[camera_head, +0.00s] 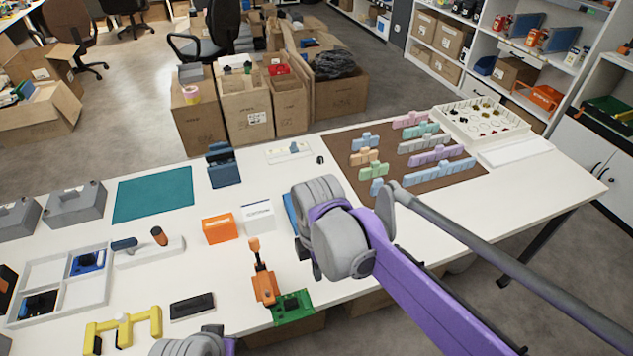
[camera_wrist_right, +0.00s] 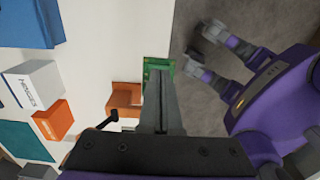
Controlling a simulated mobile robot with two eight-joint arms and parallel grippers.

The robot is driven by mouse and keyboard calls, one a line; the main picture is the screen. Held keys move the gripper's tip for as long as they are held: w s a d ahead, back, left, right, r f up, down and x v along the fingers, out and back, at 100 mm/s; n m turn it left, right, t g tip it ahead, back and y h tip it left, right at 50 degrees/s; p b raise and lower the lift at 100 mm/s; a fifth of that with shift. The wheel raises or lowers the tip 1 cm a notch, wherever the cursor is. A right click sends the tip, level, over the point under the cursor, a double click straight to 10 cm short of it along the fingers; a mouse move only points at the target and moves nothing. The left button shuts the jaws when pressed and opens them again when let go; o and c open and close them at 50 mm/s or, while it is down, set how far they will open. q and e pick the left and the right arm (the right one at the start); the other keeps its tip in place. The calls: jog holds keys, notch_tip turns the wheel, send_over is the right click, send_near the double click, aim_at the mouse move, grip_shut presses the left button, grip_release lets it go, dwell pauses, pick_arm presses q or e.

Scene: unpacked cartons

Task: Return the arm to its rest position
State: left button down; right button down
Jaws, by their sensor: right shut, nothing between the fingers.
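My right arm (camera_head: 420,285) reaches in from the right over the table, with its purple link and grey joints above the front part of the tabletop. My right gripper (camera_wrist_right: 160,80) is shut and empty in the wrist view. In that view its fingertips overlap a green circuit board (camera_wrist_right: 152,62); I cannot tell the height gap. In the head view the wrist mostly hides the gripper. A grey joint of my left arm (camera_head: 190,346) shows at the bottom edge; the left gripper is outside the picture.
The green board (camera_head: 292,306) lies beside an orange clamp tool (camera_head: 265,285) at the table's front edge. An orange box (camera_head: 219,229) and a white box (camera_head: 258,217) stand left of my wrist. A brown mat (camera_head: 340,150) with coloured blocks lies behind it. The teal mat (camera_head: 152,195) is bare.

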jog(key=s+d+m+t+p, duration=0.2)
jog(key=s+d+m, duration=0.3)
jog(key=d+m, duration=0.3)
jog(key=s+d+m+t+p, duration=0.3)
jog(key=s+d+m, duration=0.3)
jog(key=m, duration=0.8)
jog(key=d+p, duration=0.1)
jog(key=d, duration=0.2)
jog(key=shift+s+d+r, duration=0.15)
jog(key=shift+d+r, duration=0.1)
jog(key=shift+r, duration=0.15)
